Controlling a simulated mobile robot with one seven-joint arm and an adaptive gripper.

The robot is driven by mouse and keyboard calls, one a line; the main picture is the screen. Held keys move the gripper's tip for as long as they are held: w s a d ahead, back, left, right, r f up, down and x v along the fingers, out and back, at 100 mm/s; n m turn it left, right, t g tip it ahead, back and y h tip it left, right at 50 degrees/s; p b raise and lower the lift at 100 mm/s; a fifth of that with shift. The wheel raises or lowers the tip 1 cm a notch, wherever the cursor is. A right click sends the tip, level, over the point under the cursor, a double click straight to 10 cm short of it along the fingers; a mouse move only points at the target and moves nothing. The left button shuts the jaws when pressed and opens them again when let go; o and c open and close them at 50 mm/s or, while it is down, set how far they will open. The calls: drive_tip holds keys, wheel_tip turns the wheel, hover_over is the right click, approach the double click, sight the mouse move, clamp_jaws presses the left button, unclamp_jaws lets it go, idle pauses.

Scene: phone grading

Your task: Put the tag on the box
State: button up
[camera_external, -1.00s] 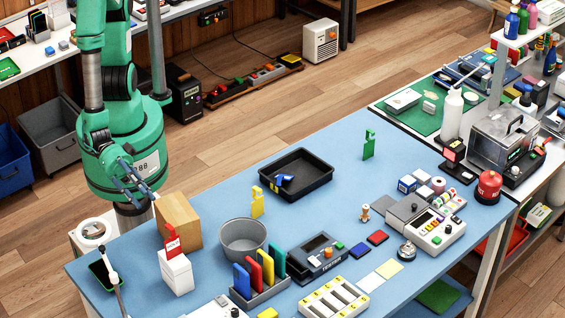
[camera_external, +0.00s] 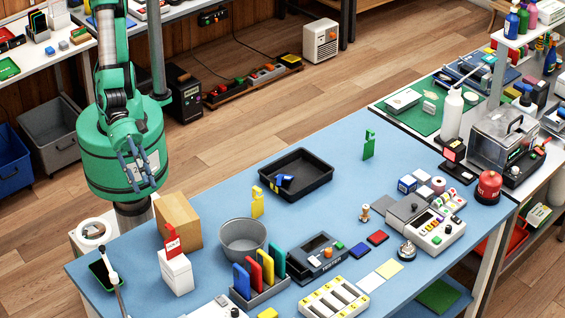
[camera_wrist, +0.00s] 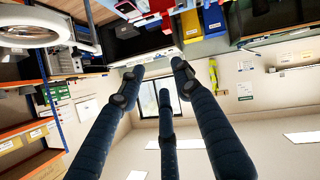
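Several upright tags with notched tops stand on the blue table: a yellow tag (camera_external: 257,202) near the middle, a green tag (camera_external: 369,145) toward the back, and a red tag (camera_external: 172,241) at the top of a small white box (camera_external: 178,274). A blue tag-like piece (camera_external: 284,181) lies in the black tray (camera_external: 316,188). A brown box (camera_external: 178,220) stands behind the white box. My gripper (camera_external: 140,181) is above the left of the table, near the brown box and apart from it. Its dark fingers are spread and empty, also in the wrist view (camera_wrist: 157,78).
A grey round bin (camera_external: 243,239), a rack of coloured cards (camera_external: 262,291) and a dark device (camera_external: 319,257) crowd the table's front middle. The table between tray and green tag is clear.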

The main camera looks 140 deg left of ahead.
drive_tip(key=s+a+r+m+g, duration=0.2)
drive_tip(key=s+a+r+g, duration=0.1)
drive_tip(key=s+a+r, duration=0.5)
drive_tip(key=s+a+r+g+y, duration=0.1)
drive_tip(key=s+a+r+g, duration=0.1)
drive_tip(key=s+a, duration=0.4)
drive_tip(key=s+a+r+m+g+y, duration=0.1)
drive_tip(key=s+a+r, duration=0.3)
drive_tip(key=s, duration=0.5)
drive_tip(key=a+g, duration=0.1)
drive_tip(key=a, duration=0.1)
drive_tip(key=shift+s+a+m+y, duration=0.15)
drive_tip(key=shift+a+m+y, duration=0.15)
drive_tip(key=shift+a, duration=0.1)
